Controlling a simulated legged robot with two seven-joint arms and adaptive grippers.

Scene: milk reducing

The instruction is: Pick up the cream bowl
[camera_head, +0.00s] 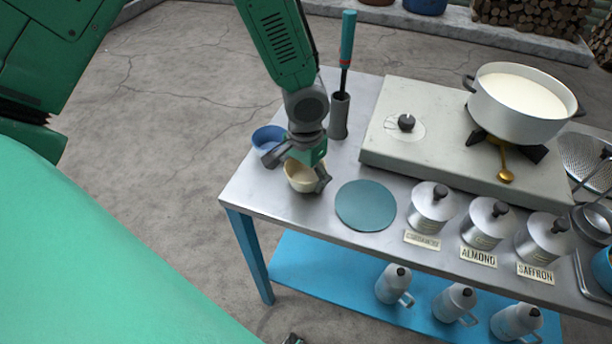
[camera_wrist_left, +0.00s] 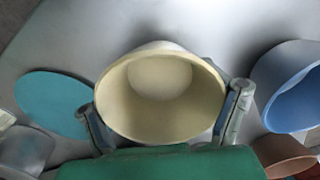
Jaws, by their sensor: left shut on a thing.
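The cream bowl (camera_head: 301,176) is at the left end of the metal table in the head view. My left gripper (camera_head: 296,172) is shut on it, with one finger on each side. In the left wrist view the cream bowl (camera_wrist_left: 160,95) opens toward the camera and looks empty, with the left gripper (camera_wrist_left: 168,118) fingers at its left and right sides. I cannot tell whether the bowl touches the table or is slightly above it.
A blue bowl (camera_head: 268,138) stands close behind the cream bowl. A teal disc (camera_head: 366,205) lies to the right. A grey holder (camera_head: 339,117) with a teal-handled tool, a stove (camera_head: 450,140) with a milk pot (camera_head: 522,108), and labelled canisters (camera_head: 432,204) fill the rest.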

